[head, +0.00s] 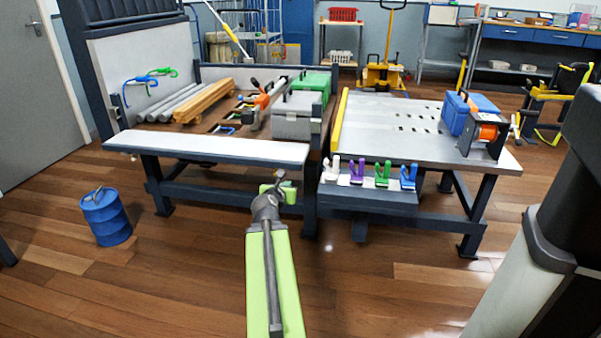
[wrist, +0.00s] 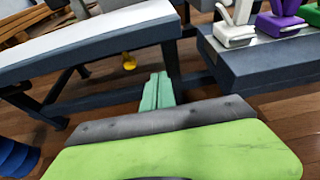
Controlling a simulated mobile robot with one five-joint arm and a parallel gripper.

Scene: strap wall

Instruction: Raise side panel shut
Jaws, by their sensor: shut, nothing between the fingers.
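The side panel (head: 205,147) is a long pale board with a dark edge along the front of the left bed. It lies folded down, about level, and it also shows in the wrist view (wrist: 90,42). My gripper (head: 278,188) is shut and empty, in front of the panel's right end and lower in the head picture. In the wrist view its green fingers (wrist: 158,92) are together, below the panel's front edge, with floor showing around them. I see no contact with the panel. Any latch on the panel is not clear.
The bed holds grey pipes (head: 182,104), timber (head: 206,100), a grey case (head: 298,115) and a green case (head: 311,84). Right of it stands a metal table (head: 385,122) with coloured clips (head: 382,174) on its front ledge. A blue drum (head: 106,217) stands on the floor at left.

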